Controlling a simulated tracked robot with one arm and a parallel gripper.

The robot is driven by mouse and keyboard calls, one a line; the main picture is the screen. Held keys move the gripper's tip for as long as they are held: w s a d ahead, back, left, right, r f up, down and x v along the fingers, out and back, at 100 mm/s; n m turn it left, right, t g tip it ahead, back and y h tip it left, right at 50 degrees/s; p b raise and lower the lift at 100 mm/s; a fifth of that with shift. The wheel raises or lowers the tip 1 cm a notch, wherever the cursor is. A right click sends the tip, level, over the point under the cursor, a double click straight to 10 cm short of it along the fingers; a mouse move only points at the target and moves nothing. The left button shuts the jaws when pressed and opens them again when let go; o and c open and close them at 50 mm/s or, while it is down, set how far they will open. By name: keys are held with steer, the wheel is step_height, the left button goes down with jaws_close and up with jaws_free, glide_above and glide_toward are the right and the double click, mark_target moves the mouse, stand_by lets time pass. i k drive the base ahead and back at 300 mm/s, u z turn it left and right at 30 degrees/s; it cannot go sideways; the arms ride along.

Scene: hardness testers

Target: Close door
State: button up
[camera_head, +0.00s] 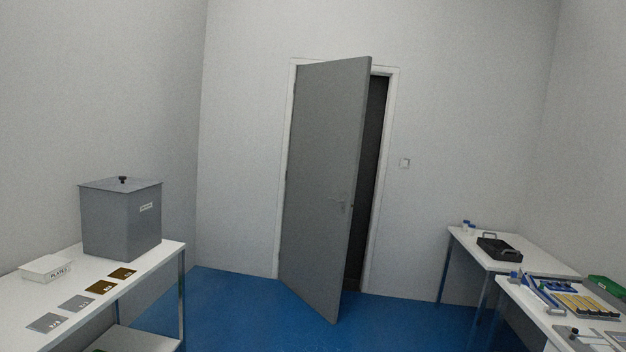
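A grey door (323,185) stands ajar in the far wall, in the middle of the view. It is hinged on its left side and swings out toward me into the room. The white door frame (381,180) shows to the right of the door, with a dark gap between the two. My gripper is not in view.
A white table (143,262) at left holds a grey lidded box (122,219), a small white box (45,268) and several plates. White tables at right hold a black tray (499,248) and yellow parts (585,304). Blue floor (235,315) between them is clear.

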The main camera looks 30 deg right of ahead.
mark_target(330, 107)
steer(key=z, duration=0.15)
steer(key=i, duration=0.5)
steer(key=z, duration=0.45)
steer(key=i, duration=1.3)
steer(key=z, duration=0.65)
steer(key=i, duration=2.5)
steer(key=u, duration=0.3)
steer(key=i, duration=1.65)
steer(key=u, duration=0.35)
